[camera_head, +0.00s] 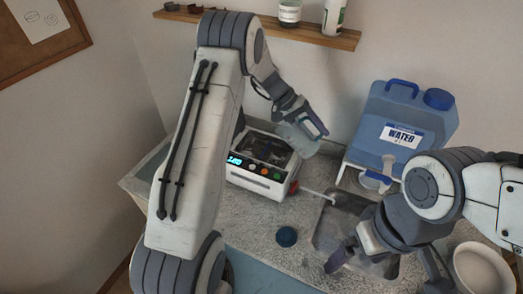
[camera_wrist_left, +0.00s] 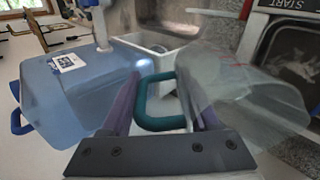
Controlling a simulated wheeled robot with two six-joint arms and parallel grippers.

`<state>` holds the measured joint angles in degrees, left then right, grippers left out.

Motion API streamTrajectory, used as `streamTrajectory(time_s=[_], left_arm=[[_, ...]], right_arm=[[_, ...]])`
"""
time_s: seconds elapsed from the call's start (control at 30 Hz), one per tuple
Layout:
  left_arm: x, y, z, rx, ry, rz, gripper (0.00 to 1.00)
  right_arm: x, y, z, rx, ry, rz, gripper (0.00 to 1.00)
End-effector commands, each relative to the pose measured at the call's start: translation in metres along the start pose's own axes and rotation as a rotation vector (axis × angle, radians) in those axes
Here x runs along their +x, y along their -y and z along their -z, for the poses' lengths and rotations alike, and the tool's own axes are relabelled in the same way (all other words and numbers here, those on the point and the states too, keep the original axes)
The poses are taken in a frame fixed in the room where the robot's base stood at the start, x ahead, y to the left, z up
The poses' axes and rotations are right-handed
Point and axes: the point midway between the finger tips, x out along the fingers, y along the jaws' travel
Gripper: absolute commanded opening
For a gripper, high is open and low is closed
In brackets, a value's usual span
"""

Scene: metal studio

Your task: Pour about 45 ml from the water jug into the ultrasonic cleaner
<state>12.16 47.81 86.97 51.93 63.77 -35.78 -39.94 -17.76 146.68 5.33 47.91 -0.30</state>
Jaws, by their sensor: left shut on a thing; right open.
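The ultrasonic cleaner (camera_head: 262,180) is a white box with a lit display, coloured buttons and an open top. Its corner shows at upper right in the left wrist view (camera_wrist_left: 257,30). My left gripper (camera_head: 303,122) is shut on the teal handle (camera_wrist_left: 158,123) of a clear water jug (camera_head: 298,137), also seen in the left wrist view (camera_wrist_left: 262,98). The jug is above the cleaner's back right side and looks tilted. Its water level and any stream cannot be made out. My right gripper (camera_head: 392,270) is open and empty at lower right, over the sink area.
A large blue container labelled WATER (camera_head: 425,113), with a tap, stands at the back right. A sunken grey basin (camera_head: 327,230) lies before it. A wooden shelf (camera_head: 265,28) hangs behind.

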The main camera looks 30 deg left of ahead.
Motion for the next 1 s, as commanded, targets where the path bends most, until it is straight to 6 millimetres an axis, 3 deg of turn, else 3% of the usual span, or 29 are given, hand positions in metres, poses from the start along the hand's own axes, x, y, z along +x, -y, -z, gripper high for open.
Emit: streamTrajectory(time_s=[0.4,1.0], left_arm=[[-0.001,0.009,0.001,0.0,0.015,-0.209,0.0],[-0.003,0.017,0.002,0.001,0.022,-0.316,0.0]], right_arm=[[0.015,-0.001,-0.001,0.003,0.0,0.0,0.97],[0.021,-0.002,-0.001,0.004,0.0,0.0,0.97]])
